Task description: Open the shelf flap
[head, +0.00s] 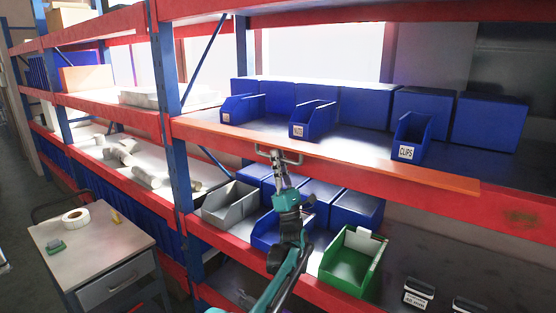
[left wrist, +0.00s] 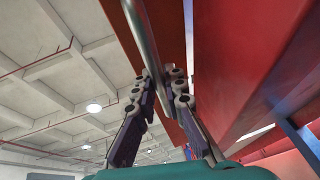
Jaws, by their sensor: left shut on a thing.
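The shelf flap (head: 345,152) is a long orange panel along the front edge of the middle shelf. It looks close to flat, and its right end stands out over the red beam; its exact angle is hard to tell. A metal bar handle (head: 293,158) sits at its front edge, left of its middle. My left gripper (head: 278,160) reaches up from below and is shut on this handle. In the left wrist view the fingers (left wrist: 164,88) close around the bar (left wrist: 146,35), with the orange flap (left wrist: 117,28) behind it. My right gripper is out of view.
Blue bins labelled NUTS (head: 314,120) and CLIPS (head: 411,135) stand on the shelf behind the flap. Below are a grey bin (head: 228,205), blue bins and a green bin (head: 352,262), close to my left arm. A small cabinet (head: 95,245) stands at left.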

